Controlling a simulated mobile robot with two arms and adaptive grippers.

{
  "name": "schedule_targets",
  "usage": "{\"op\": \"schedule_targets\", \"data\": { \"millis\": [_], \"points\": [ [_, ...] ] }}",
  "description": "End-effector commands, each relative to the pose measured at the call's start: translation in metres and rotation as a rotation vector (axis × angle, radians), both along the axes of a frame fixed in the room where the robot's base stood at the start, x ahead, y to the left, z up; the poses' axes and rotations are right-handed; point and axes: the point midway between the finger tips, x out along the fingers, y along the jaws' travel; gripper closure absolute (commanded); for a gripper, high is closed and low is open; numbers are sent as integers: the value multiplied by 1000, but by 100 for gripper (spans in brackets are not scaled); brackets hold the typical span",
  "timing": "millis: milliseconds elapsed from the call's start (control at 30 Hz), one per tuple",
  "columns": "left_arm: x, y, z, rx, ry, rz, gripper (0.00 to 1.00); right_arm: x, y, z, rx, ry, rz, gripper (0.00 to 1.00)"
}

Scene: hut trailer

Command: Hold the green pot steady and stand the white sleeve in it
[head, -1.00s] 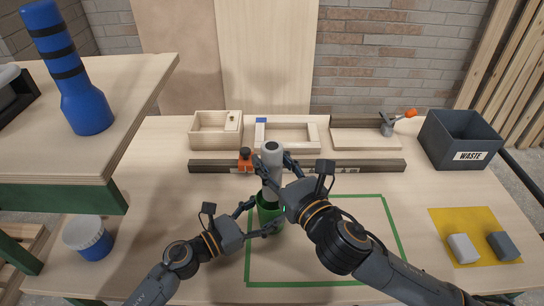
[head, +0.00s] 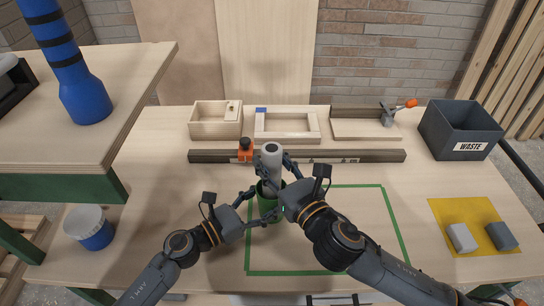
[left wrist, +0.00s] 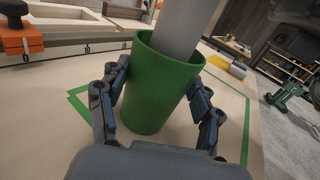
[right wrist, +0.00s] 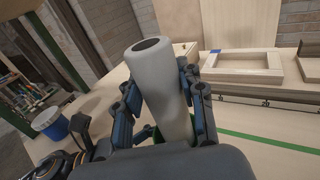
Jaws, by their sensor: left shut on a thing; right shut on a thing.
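The green pot (left wrist: 158,92) stands upright on the bench, at the green taped outline's left edge. It also shows in the head view (head: 265,190). My left gripper (head: 262,206) is shut on the pot, one finger on each side in the left wrist view. The white sleeve (right wrist: 160,80) is a pale hollow tube; it also shows in the head view (head: 271,158). My right gripper (head: 275,178) is shut around the sleeve. The sleeve's lower part passes inside the pot's rim in the left wrist view; its bottom end is hidden.
A dark rail with an orange clamp (head: 245,152) lies behind the pot. Wooden trays (head: 215,131) and a waste bin (head: 460,128) stand at the back. Two grey blocks lie on a yellow mat (head: 447,212) at right. The taped area (head: 340,269) is mostly clear.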

Motion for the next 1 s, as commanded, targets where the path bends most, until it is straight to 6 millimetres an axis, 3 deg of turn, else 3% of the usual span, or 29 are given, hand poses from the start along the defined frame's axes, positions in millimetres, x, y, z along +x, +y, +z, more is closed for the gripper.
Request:
{"op": "schedule_targets", "data": {
  "millis": [1000],
  "points": [
    [0, 0, -1, 0, 1, -1, 66, 0, 0, -51, 1, 0, -2, 93]
  ]
}}
